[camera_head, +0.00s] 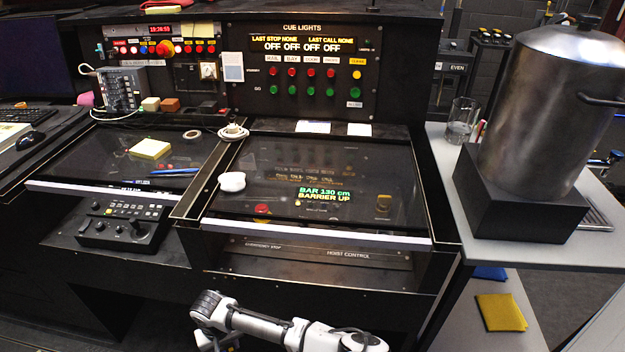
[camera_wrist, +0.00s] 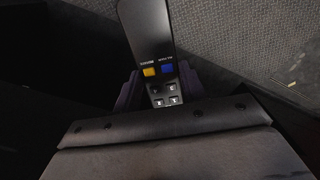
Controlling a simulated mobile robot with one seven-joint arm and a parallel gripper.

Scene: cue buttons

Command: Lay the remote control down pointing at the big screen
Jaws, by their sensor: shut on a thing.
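In the wrist view, the dark remote control (camera_wrist: 148,35) has a yellow button, a blue button and several small grey keys. My gripper (camera_wrist: 158,90) is shut on it, with a finger on each side. The remote's near end is hidden behind a dark padded shape at the bottom. In the head view, my arm is low in front of the console; the remote cannot be made out there. A wide dark screen (camera_head: 280,190) in the console reads "BAR 130 cm BARRIER UP". Another dark screen (camera_head: 115,160) lies to its left, and a monitor (camera_head: 30,60) stands at the far left.
A white cup-like object (camera_head: 232,182) sits at the wide screen's left edge. Yellow notes (camera_head: 150,148) and blue pens (camera_head: 175,170) lie on the left screen. A joystick panel (camera_head: 125,226) is below. A steel pot (camera_head: 550,110) stands right. The wide screen's middle is clear.

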